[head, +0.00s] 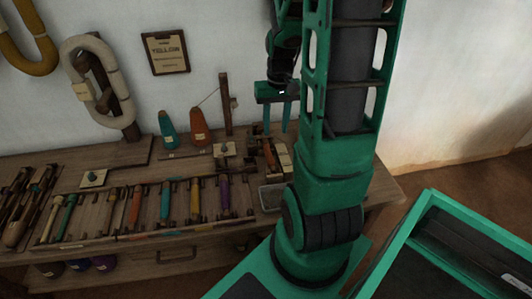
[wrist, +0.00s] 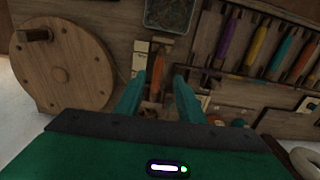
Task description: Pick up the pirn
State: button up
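A slim orange-brown pirn (wrist: 163,58) lies on a wooden stand at the bench's right end. It shows between my fingers in the wrist view, and the head view shows it small below my gripper (head: 270,155). My gripper (head: 277,126) is open, its two teal fingers apart and pointing down above the stand. In the wrist view the fingertips (wrist: 159,76) lie on either side of the pirn's line, with nothing held. I cannot tell the exact height gap. Several other coloured pirns (head: 194,197) lie in a rack to the left.
A large wooden wheel (wrist: 62,68) stands beside the stand. A shallow metal tray (head: 272,197) lies in front of it. Orange (head: 199,128) and teal (head: 168,130) thread cones and a wooden post (head: 226,105) stand left of my gripper. Yarn hanks hang on the wall.

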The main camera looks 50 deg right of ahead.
send_near(269, 153)
jog(key=shift+y, duration=0.3)
jog(key=f, duration=0.4)
jog(key=shift+s, duration=0.3)
jog(key=shift+w+a+f, duration=0.1)
jog(key=shift+w+f, duration=0.1)
jog(key=shift+f, duration=1.1)
jog(key=shift+w+f, duration=0.2)
jog(key=shift+f, duration=1.15)
jog(key=shift+c, duration=0.5)
grip_shut()
